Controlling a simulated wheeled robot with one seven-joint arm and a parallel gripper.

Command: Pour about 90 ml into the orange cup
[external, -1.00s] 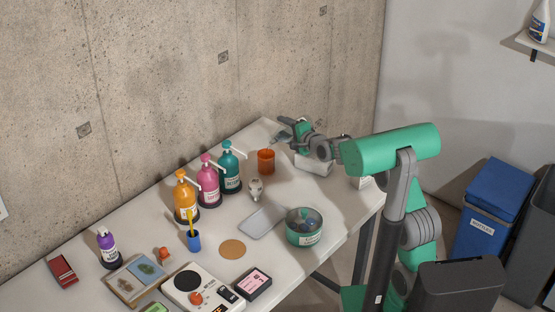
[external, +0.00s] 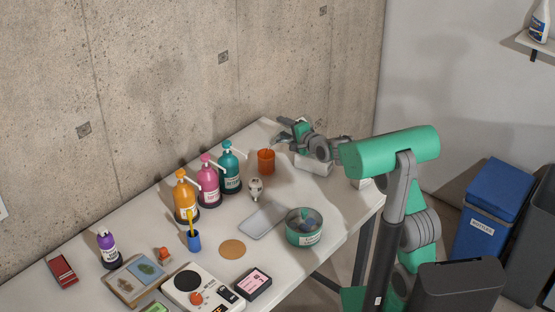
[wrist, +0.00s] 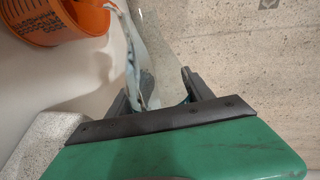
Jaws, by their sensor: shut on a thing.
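The orange cup (external: 266,162) stands upright on the white table, to the right of the pump bottles. In the wrist view the cup (wrist: 72,30) is at the upper left, its ribbed wall partly cut off by the frame. My gripper (external: 287,141) is just right of and behind the cup. In the wrist view my gripper (wrist: 160,92) is shut on a clear vessel (wrist: 152,45), which looks tilted.
Teal (external: 230,168), pink (external: 208,184) and orange (external: 186,197) pump bottles stand left of the cup. A small pale figurine (external: 255,189), grey tray (external: 262,219) and green round tin (external: 304,228) are nearer. A white block (external: 314,164) lies below my wrist.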

